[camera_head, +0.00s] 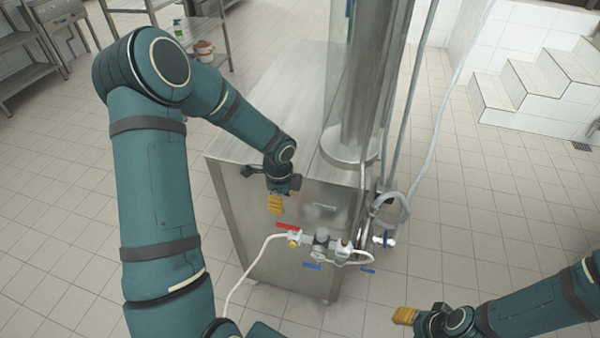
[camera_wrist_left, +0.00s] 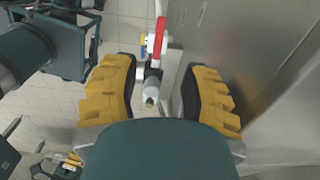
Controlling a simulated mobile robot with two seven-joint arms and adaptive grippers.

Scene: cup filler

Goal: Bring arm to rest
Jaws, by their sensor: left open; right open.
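My left arm reaches in from the left in the head view. Its gripper (camera_head: 275,204) hangs just in front of the steel machine's front face, above and a little left of the red-handled valve (camera_head: 289,227). In the left wrist view the yellow finger pads of the left gripper (camera_wrist_left: 150,95) stand apart with nothing between them; the red handle (camera_wrist_left: 159,38) shows beyond them. My right gripper (camera_head: 405,316) is low at the right in the head view, over the floor and away from the machine. Its yellow tip shows, and it holds nothing that I can see.
The steel cabinet (camera_head: 265,120) carries a tall steel column (camera_head: 362,90). Valves with blue handles (camera_head: 312,266) and a white hose (camera_head: 240,282) are on its front. White tiled steps (camera_head: 510,95) stand at the back right. The tiled floor (camera_head: 480,210) between is clear.

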